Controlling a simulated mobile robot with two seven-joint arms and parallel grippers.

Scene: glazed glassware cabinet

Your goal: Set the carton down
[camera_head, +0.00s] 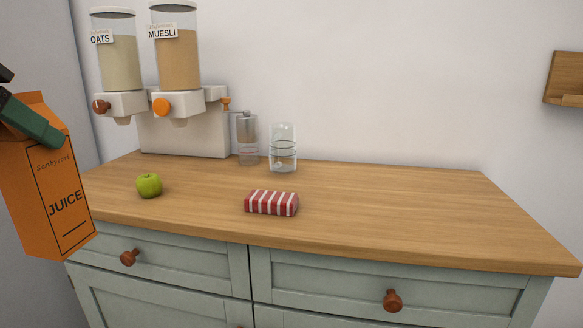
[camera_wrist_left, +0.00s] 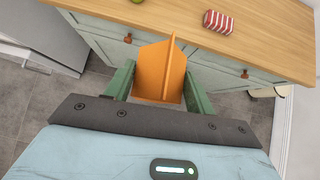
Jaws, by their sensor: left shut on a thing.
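An orange juice carton (camera_head: 45,185) is at the left edge of the head view, in front of the counter's left end. My left gripper (camera_head: 32,122) is shut on the carton near its gabled top. In the left wrist view the carton (camera_wrist_left: 160,72) sits between the two green fingers of the left gripper (camera_wrist_left: 160,88). The carton is held in the air, slightly tilted in the head view. The wooden countertop (camera_head: 380,210) lies to its right. My right gripper is not in view.
A green apple (camera_head: 149,185) and a red-and-white striped packet (camera_head: 271,203) lie on the counter. A cereal dispenser (camera_head: 185,135), a grinder (camera_head: 247,140) and a glass jar (camera_head: 283,150) stand at the back. The counter's right half is clear.

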